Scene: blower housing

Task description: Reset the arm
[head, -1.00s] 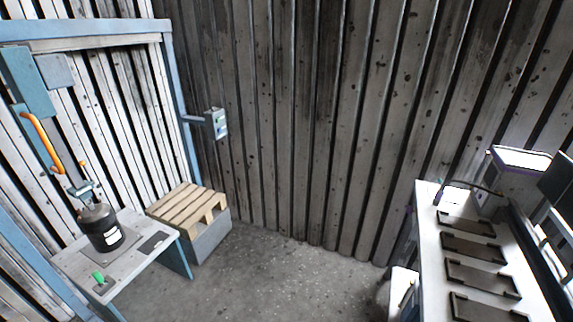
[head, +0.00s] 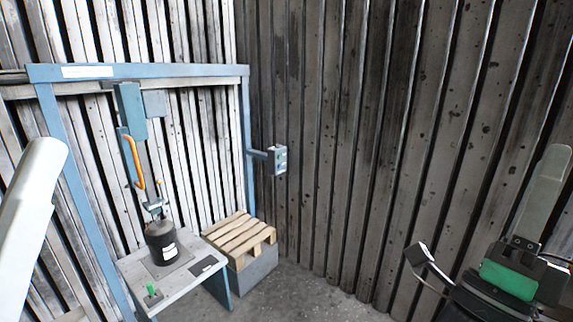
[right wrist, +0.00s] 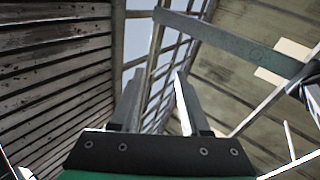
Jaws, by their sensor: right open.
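My right gripper (head: 540,185) is at the right edge of the head view, raised in front of the corrugated wall with a finger pointing up. Its mount carries a green band. In the right wrist view, the gripper (right wrist: 160,82) has its two fingers apart with nothing between them, against the roof and wall.
A blue frame (head: 160,71) with an orange-handled tool (head: 133,160) stands at left. A black canister (head: 161,243) sits on a small bench (head: 190,287). A wooden pallet (head: 240,236) is behind it. A control box (head: 279,159) projects beside the frame.

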